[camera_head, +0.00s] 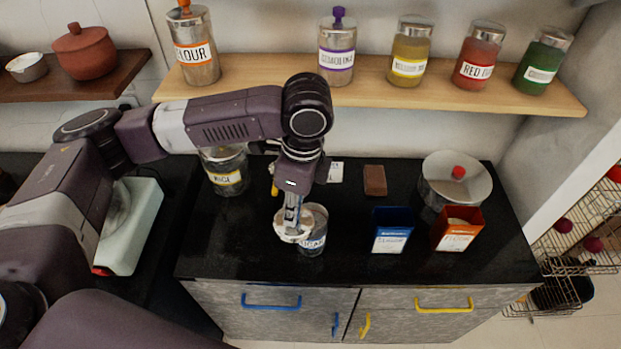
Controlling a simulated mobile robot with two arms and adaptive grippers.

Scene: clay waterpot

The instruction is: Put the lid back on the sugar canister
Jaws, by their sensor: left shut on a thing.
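The sugar canister (314,243) stands on the black counter near its front edge, with a blue label that is partly covered. Its upper right rim shows beside my gripper. My left gripper (293,222) points down from above and is shut on a pale, round lid (284,231). The lid is at the canister's left side and overlaps it in this view. I cannot tell whether lid and canister touch. My right gripper is not in view.
A rice jar (226,172) stands behind on the left. A blue box (392,230), an orange flour box (458,229), a metal pot (455,182) and a brown block (375,180) are to the right. The wall shelf (285,72) holds several jars.

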